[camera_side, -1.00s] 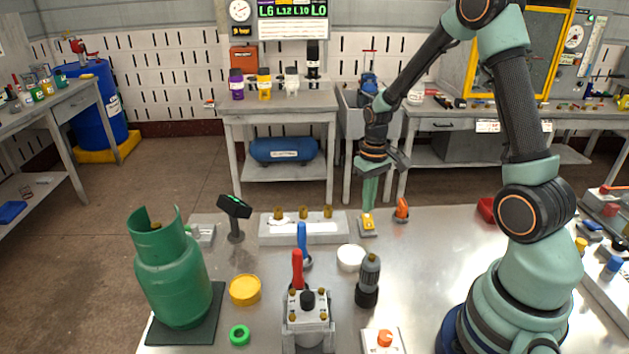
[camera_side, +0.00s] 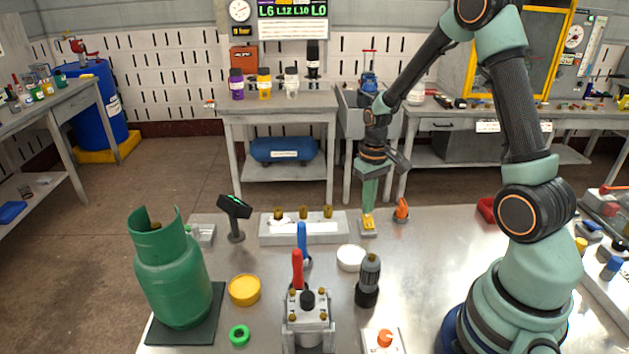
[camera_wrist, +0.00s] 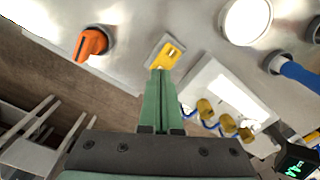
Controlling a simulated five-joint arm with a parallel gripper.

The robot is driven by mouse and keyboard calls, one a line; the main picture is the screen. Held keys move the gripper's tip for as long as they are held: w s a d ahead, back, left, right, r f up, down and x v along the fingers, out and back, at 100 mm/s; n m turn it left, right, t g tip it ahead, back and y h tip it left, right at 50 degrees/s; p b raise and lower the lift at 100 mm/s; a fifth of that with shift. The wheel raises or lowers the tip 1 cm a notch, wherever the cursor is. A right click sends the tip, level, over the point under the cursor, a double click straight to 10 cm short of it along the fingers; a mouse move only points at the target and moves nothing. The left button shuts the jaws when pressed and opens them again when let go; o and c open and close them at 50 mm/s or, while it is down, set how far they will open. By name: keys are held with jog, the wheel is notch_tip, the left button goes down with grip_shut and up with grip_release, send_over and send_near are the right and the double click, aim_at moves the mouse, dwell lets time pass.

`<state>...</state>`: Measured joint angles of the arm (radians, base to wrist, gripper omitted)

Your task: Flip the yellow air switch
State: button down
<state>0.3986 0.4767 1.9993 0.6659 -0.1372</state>
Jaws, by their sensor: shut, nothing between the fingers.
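The yellow air switch (camera_side: 368,221) sits on a small grey base near the back edge of the metal table. In the wrist view the switch (camera_wrist: 170,54) lies just beyond my fingertips. My gripper (camera_side: 369,208) is shut with nothing between its green fingers and points down at the switch. In the wrist view the closed fingertips (camera_wrist: 161,73) meet the near end of the yellow part; whether they press on it or only touch it I cannot tell. The fingers hide part of the switch in the side view.
An orange knob (camera_side: 402,210) stands close to the right of the switch. A grey block with brass fittings (camera_side: 290,228) is close to the left. A white round lid (camera_side: 351,258), a dark bottle-like tool (camera_side: 368,282) and red and blue levers (camera_side: 297,268) stand nearer the front.

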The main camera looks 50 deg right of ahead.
aim_at(366, 217)
jog(key=shift+f, duration=0.8)
dwell(0.4)
jog(key=shift+r, duration=3.55)
jog(key=s+a+r+n+t, duration=0.1)
jog(key=s+a+r+t, duration=0.1)
jog(key=a+r, duration=0.5)
jog(key=s+a+r+n+t, duration=0.2)
jog(key=s+a+r, duration=0.3)
jog(key=a+r, duration=0.3)
jog(key=shift+t, duration=0.8)
